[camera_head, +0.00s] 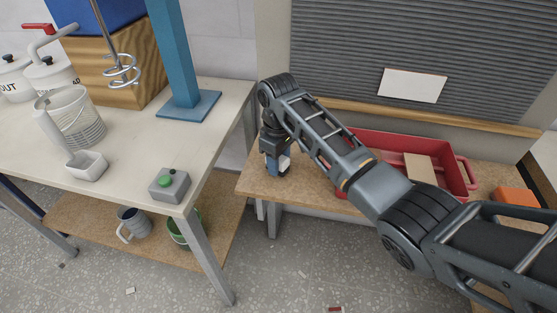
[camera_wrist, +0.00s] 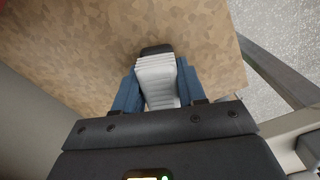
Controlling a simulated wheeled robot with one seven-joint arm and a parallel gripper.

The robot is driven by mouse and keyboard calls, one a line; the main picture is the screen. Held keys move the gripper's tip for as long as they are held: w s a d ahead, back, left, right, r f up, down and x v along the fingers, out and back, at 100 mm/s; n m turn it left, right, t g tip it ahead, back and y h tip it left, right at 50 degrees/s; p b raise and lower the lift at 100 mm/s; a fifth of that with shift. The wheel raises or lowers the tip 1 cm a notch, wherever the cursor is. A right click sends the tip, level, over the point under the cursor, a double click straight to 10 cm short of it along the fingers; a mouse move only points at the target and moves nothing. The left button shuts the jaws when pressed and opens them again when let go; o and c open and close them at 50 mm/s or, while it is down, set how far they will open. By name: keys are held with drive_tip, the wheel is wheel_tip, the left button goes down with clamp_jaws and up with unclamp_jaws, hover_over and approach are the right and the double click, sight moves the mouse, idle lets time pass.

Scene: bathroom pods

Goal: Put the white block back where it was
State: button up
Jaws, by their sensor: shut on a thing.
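The white block (camera_wrist: 157,82) sits between the two blue fingers of my gripper (camera_wrist: 158,90) in the wrist view. It looks ridged, and a dark piece (camera_wrist: 157,49) shows at its far end. My gripper (camera_head: 276,166) is shut on it, low over the left end of the wooden bench (camera_head: 255,184) in the head view. A small pale part of the white block (camera_head: 285,163) shows there beside the fingers. I cannot tell whether the block touches the bench top.
A red tray (camera_head: 375,139) with a tan block (camera_head: 419,168) in it stands on the bench, partly behind my arm. An orange block (camera_head: 516,198) lies to its right. The left table (camera_head: 125,135) holds a green-button box (camera_head: 169,185), a small white dish (camera_head: 87,167) and jars.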

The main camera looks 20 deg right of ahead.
drive_tip(key=o, duration=1.1)
wheel_tip(320, 180, up, 12)
drive_tip(key=shift+r+p, duration=0.15)
drive_tip(key=shift+p, duration=0.2)
